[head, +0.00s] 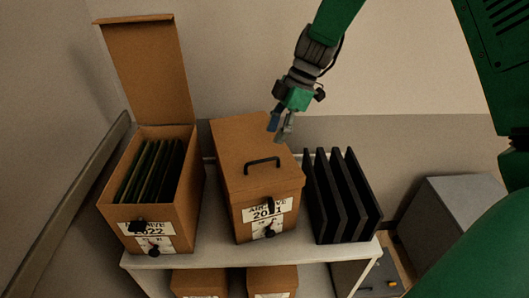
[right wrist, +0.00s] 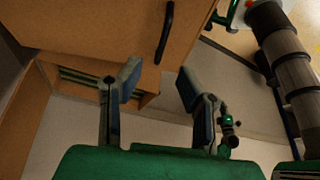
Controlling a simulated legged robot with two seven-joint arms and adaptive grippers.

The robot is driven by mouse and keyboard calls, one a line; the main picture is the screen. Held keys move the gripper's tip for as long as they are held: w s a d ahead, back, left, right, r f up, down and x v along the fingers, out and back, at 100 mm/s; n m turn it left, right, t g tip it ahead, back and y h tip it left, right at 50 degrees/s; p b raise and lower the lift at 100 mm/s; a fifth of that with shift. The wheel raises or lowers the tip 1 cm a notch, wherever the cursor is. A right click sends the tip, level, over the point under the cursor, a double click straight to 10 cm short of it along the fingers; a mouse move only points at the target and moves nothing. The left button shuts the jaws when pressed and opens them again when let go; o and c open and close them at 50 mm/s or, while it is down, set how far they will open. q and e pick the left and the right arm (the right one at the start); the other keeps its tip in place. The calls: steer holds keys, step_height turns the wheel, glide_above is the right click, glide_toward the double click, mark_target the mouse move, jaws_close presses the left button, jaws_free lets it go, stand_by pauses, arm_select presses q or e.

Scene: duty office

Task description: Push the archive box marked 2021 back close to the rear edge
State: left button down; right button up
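The brown archive box marked 2021 (head: 232,180) stands upright and closed on the white shelf top (head: 205,248). Its front face carries the label, and a black handle (head: 262,162) is on its lid. The box also shows in the right wrist view (right wrist: 105,25), with its handle (right wrist: 166,32). My right gripper (head: 277,130) is at the lid's rear right side in the head view. Its fingers (right wrist: 160,84) are apart with nothing between them. I cannot tell whether a fingertip touches the box. The shelf's rear edge is mostly hidden. My left gripper is not in view.
An open box marked 2022 (head: 186,205) with upright folders stands to the left. Several black upright panels (head: 340,195) stand close on the right. A wall (head: 235,60) is behind. More boxes (head: 272,280) sit below, and a grey cabinet (head: 450,215) stands right.

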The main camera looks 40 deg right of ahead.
mark_target(262, 161)
steer(key=p+x, duration=0.1)
steer(key=x, duration=0.9)
steer(key=shift+r, duration=0.1)
jaws_close()
